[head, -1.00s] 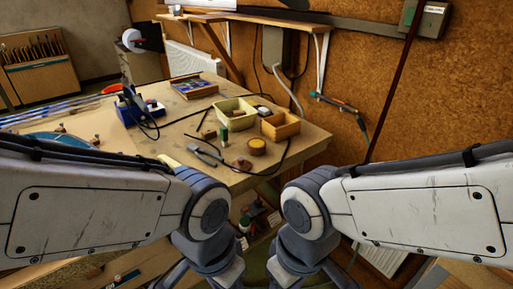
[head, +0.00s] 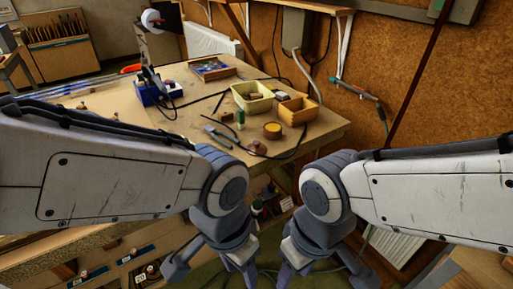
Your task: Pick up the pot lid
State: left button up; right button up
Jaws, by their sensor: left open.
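A small round pot (head: 272,130) with an amber-yellow top stands near the front right of the workbench. I take its flat top to be the lid, but the picture is too small to show a seam. My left gripper (head: 212,274) hangs low in front of the bench, its fingers spread and empty, well short of the pot. My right gripper (head: 318,274) hangs beside it in a similar pose, its fingers apart and nothing seen between them. The lower tips of both are near or past the picture's bottom edge.
The workbench (head: 182,105) holds a cream tub (head: 252,104), a wooden box (head: 298,110), pliers (head: 218,137), a green bottle (head: 240,120) and a black cable near the pot. A blue soldering station (head: 152,92) stands farther left.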

aim_at(256, 146)
jog(key=u, duration=0.8)
jog(key=k, duration=1.1)
jog(key=u, duration=0.25)
jog(key=i, duration=1.4)
jog(key=z, duration=1.6)
jog(key=i, duration=0.45)
jog(key=z, duration=0.45)
